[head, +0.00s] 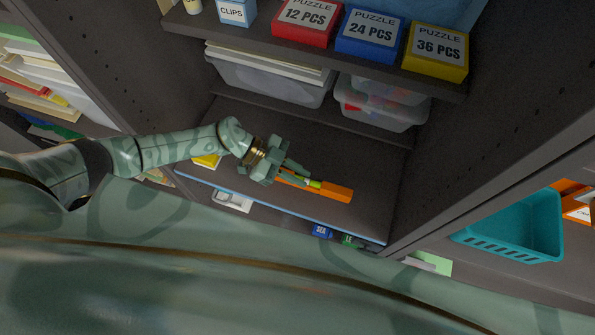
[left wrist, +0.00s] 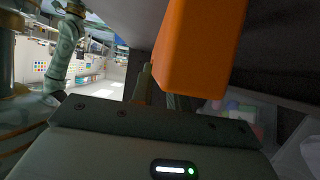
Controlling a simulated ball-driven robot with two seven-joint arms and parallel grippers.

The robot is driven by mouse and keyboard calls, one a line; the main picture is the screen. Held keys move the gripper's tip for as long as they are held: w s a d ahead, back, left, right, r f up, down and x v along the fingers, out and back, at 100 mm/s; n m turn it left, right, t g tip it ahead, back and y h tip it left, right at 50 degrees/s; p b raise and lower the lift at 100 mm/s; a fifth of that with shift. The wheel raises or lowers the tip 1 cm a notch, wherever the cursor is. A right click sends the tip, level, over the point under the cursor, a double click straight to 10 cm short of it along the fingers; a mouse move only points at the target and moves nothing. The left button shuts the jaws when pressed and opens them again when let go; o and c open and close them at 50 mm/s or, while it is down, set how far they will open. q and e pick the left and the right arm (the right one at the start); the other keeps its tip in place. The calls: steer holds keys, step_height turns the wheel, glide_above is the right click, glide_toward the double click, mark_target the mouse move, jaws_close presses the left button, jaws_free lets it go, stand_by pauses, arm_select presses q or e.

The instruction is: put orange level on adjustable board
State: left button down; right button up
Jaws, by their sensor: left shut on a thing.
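The orange level (head: 335,191) is a long orange bar with a small yellow-green part near my fingers. My left gripper (head: 298,177) is shut on one end of it, and the free end points right. In the head view the level shows over the adjustable board (head: 362,172), a dark shelf board with a blue front edge. I cannot tell whether it touches the board. In the left wrist view the level (left wrist: 197,45) rises large beyond the gripper. My right gripper does not show clearly in either view.
A shelf above carries red (head: 303,22), blue (head: 370,36) and yellow (head: 436,50) puzzle boxes. Clear bins (head: 270,82) stand behind the board. A yellow item (head: 207,161) lies near my left wrist. A teal basket (head: 515,228) stands at the right, beyond the dark upright.

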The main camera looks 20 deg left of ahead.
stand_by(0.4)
arm_select(q)
steer(key=c, duration=1)
jaws_free()
steer(key=shift+f, duration=0.1)
steer(key=shift+o, duration=0.2)
steer(key=v, duration=0.7)
steer(key=shift+a, duration=0.25)
